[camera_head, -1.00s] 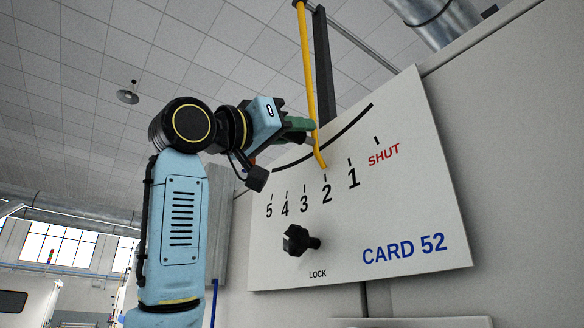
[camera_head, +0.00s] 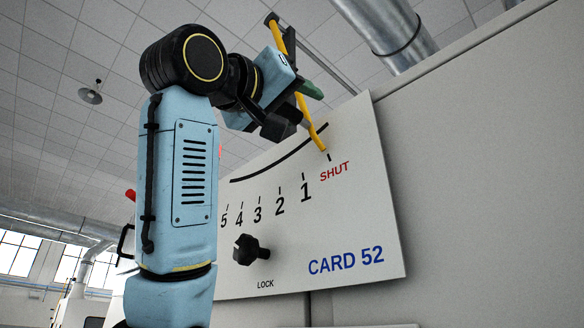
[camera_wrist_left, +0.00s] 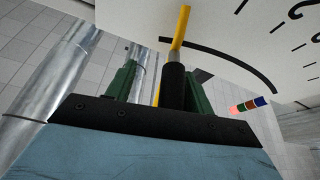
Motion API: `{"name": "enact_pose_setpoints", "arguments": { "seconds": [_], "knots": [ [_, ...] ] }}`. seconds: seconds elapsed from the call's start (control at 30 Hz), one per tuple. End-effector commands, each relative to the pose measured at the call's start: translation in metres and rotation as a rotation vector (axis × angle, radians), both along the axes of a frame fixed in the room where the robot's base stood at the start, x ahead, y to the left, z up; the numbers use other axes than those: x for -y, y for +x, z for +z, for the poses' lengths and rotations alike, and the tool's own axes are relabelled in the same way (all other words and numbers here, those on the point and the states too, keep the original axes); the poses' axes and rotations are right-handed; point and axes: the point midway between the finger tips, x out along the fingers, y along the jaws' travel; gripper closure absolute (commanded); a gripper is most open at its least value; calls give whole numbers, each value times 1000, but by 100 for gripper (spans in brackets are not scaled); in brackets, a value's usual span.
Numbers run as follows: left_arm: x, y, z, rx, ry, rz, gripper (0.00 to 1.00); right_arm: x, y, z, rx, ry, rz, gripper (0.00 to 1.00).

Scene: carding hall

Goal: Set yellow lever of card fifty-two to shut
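The yellow lever (camera_head: 313,128) of card fifty-two slants across the top of the white dial plate (camera_head: 350,220). Its lower tip is at the tick by the red word SHUT. My left gripper (camera_head: 308,92) is at the lever, above the plate. In the left wrist view, its green fingers (camera_wrist_left: 160,85) stand apart, with a black grip between them, closer to the right finger. The yellow lever (camera_wrist_left: 181,28) runs on beyond that grip. I cannot tell whether the finger touches it. My right gripper is not in view.
A black lock knob (camera_head: 251,250) sits low on the plate above the word LOCK. The grey machine casing (camera_head: 480,180) stands behind and right of the plate. A metal duct (camera_head: 390,35) runs overhead. A striped signal light (camera_wrist_left: 250,104) shows in the left wrist view.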

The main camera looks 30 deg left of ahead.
Motion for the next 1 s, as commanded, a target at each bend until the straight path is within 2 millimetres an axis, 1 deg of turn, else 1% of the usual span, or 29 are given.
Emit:
{"name": "enact_pose_setpoints", "arguments": {
  "seconds": [0.27,0.37,0.47,0.8,0.9,1.0],
  "knots": [
    [-1,0,-1,0,-1,1,49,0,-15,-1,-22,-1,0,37],
    [-2,-5,-3,-1,-2,1,49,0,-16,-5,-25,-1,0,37],
    [-4,-18,-9,2,-3,1,49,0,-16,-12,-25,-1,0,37],
    [-15,-87,-39,4,-3,0,49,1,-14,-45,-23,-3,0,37],
    [-17,-103,-45,3,-2,0,49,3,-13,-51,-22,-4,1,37],
    [-19,-114,-48,2,-2,0,49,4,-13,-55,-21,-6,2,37]
  ]
}}
